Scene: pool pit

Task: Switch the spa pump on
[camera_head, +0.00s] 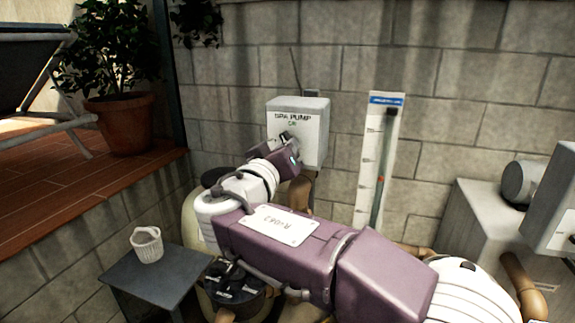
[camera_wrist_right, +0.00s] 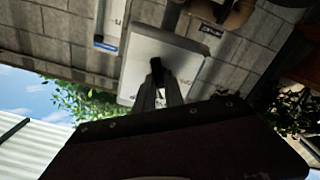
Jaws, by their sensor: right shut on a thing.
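The grey spa pump box (camera_head: 313,128) is fixed to the block wall, with "SPA PUMP" printed on its front. A smaller line of text below is hard to read. My right gripper (camera_head: 287,139) is at the front of the box and covers its lower middle. In the right wrist view the box (camera_wrist_right: 140,58) fills the middle, and the gripper (camera_wrist_right: 163,75) is shut on a small dark switch lever (camera_wrist_right: 157,66) on its face. The fingers hide most of the lever, so I cannot tell its position. My left gripper is not in view.
A gauge board (camera_head: 376,170) hangs right of the box. A white basket (camera_head: 147,245) stands on a small grey table (camera_head: 158,277) at lower left. A potted plant (camera_head: 121,122) stands on the tiled ledge. A grey cabinet (camera_head: 478,222) is at the right.

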